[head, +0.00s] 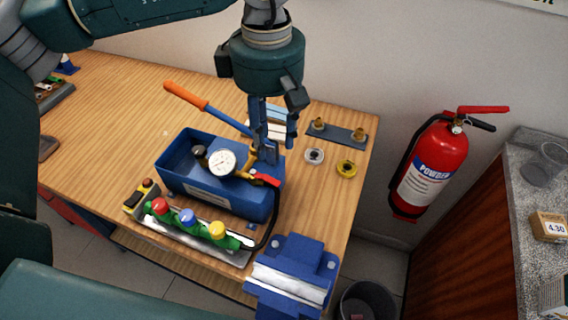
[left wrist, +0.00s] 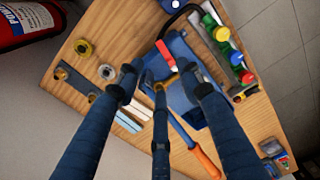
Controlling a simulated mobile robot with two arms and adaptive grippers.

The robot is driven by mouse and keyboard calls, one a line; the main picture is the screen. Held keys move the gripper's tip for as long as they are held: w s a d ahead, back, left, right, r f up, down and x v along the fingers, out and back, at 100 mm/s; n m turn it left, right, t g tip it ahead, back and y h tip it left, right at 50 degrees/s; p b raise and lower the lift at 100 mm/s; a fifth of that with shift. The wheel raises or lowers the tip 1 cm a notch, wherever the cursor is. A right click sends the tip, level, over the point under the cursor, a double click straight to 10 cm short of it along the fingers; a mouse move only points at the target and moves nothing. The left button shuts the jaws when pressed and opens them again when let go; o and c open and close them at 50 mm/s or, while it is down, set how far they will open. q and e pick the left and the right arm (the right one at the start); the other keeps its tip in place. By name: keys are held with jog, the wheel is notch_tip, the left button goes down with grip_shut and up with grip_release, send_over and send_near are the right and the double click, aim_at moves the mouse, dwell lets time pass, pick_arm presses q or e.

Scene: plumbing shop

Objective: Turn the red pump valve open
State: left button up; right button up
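The blue pump box (head: 222,196) stands on the wooden bench, with a white-faced gauge (head: 221,162) and an orange-gripped lever (head: 187,96). The red pump valve handle (head: 266,179) sits at the box's right end, by a brass fitting. It also shows in the left wrist view (left wrist: 166,55), just beyond the fingertips. My left gripper (head: 269,152) points down over that end of the box, close above the valve. In the left wrist view its fingers (left wrist: 158,73) are spread apart with nothing clearly held between them. Whether a finger touches the valve cannot be told. My right gripper is not in view.
Green valves with red (head: 160,207), blue (head: 187,216) and yellow (head: 217,230) caps stand in front of the box. A blue vise (head: 297,258) is at the bench's front right. Loose rings (head: 346,169) and a fittings plate (head: 337,133) lie right. A fire extinguisher (head: 435,160) hangs beyond.

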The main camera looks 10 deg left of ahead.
aim_at(272, 178)
pick_arm(q)
jog(key=f, duration=0.1)
jog(key=f+p, duration=0.1)
jog(key=f, duration=0.2)
jog(key=shift+s+a, duration=0.25)
notch_tip(272, 178, down, 5)
jog(key=shift+w+d+f+p, duration=0.1)
jog(key=shift+d+f+p, duration=0.1)
jog(key=shift+p, duration=0.8)
jog(key=shift+f, duration=0.55)
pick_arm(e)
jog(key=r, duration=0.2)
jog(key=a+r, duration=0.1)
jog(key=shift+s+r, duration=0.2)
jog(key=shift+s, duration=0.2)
